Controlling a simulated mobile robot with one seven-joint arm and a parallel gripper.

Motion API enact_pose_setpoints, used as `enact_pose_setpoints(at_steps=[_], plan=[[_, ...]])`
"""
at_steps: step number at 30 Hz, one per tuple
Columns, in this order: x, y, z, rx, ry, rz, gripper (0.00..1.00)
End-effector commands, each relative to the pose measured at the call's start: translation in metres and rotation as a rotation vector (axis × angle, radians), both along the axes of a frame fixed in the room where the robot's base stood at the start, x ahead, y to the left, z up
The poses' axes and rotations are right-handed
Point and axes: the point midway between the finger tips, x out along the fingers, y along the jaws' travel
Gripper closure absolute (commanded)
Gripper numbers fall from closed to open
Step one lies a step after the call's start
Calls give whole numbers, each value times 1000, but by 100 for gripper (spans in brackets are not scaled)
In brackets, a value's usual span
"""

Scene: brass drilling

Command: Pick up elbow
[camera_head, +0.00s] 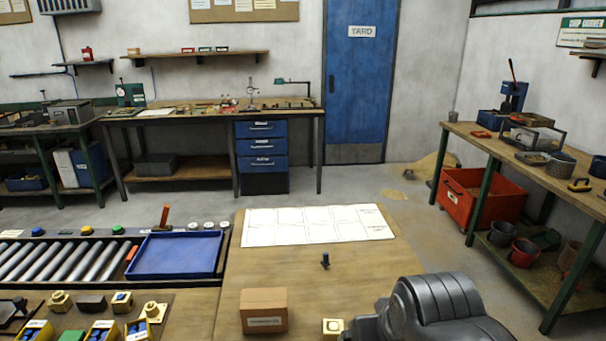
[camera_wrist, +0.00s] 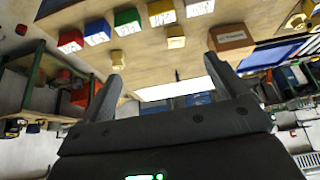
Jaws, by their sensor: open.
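I cannot tell for sure which piece is the elbow. A small pale yellow piece (camera_head: 333,327) sits on the bench right of the cardboard box, partly cut off by the frame's lower edge. In the wrist view a pale yellow piece (camera_wrist: 176,37) stands beside the box, and another (camera_wrist: 118,57) is farther left. More yellowish fittings (camera_head: 60,301) and (camera_head: 152,312) are at lower left in the head view. My gripper (camera_wrist: 164,68) is open, with nothing visible between its fingers, apart from these pieces. The head view shows my arm but not the fingers.
The cardboard box (camera_head: 264,311) stands on the bench, with a small dark upright tool (camera_head: 325,260) and a white sheet (camera_head: 318,225) beyond. A blue tray (camera_head: 178,255) is left. Coloured bins, including a green one (camera_wrist: 129,21), line the bench in the wrist view.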

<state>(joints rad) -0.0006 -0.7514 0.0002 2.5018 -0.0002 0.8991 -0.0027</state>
Motion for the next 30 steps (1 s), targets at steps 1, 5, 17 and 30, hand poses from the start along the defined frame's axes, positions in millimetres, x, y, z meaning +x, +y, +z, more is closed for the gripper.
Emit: enact_pose_setpoints(at_steps=[1, 5, 17, 30], plan=[[0, 0, 0, 0, 0, -1, 14], [0, 0, 0, 1, 0, -2, 24], [1, 0, 1, 2, 1, -4, 38], [72, -33, 3, 1, 150, -71, 38]])
